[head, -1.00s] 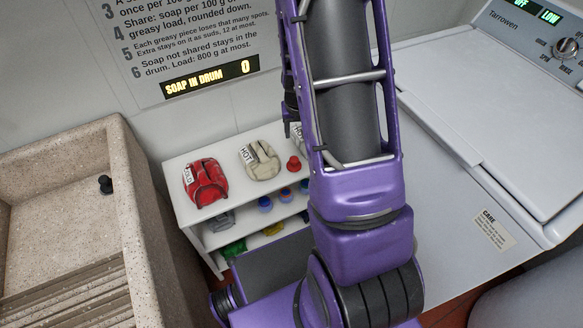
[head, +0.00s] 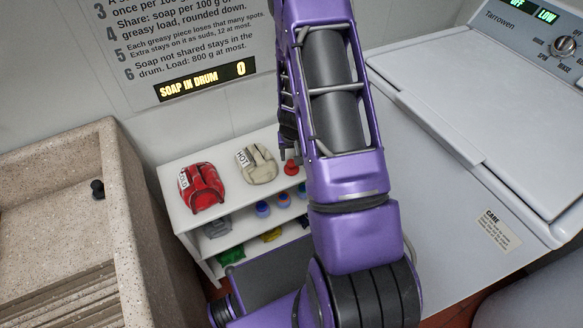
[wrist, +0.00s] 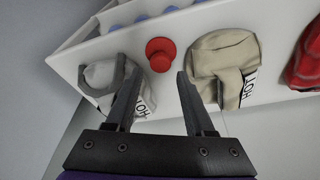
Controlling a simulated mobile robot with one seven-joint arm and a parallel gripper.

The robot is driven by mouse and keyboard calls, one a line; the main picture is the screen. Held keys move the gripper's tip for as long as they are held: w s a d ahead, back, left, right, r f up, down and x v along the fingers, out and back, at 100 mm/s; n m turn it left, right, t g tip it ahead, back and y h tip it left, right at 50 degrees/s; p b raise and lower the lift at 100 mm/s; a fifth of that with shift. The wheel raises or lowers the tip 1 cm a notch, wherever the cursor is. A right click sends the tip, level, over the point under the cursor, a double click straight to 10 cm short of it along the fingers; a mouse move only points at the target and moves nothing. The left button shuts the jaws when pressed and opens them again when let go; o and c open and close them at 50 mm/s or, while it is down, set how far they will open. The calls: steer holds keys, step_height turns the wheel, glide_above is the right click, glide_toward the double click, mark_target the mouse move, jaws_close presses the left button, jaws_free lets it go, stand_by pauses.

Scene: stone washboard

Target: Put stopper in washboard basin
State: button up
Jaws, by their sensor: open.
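A red stopper (head: 291,168) with a round knob stands on top of the white shelf unit, at its right end beside a beige HOT bag. It also shows in the wrist view (wrist: 160,54), just beyond my fingertips and roughly centred between them. My gripper (wrist: 155,82) is open and empty. In the head view, my arm hides most of the gripper; a dark part shows above the stopper. The stone washboard basin (head: 120,180) stands at the left, with ridges at its front and a small dark fitting (head: 97,189) on its inner side.
The white shelf unit (head: 180,217) also holds a red COLD bag (head: 201,187), the beige HOT bag (head: 257,164) and a grey-white HOT bag (wrist: 108,77). Several small coloured items fill its lower shelves. A white washing machine (head: 440,150) stands at the right.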

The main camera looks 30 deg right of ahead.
mark_target(292, 162)
steer(key=x, duration=0.4)
steer(key=shift+s+f, duration=0.1)
steer(key=shift+s, duration=0.05)
jaws_close()
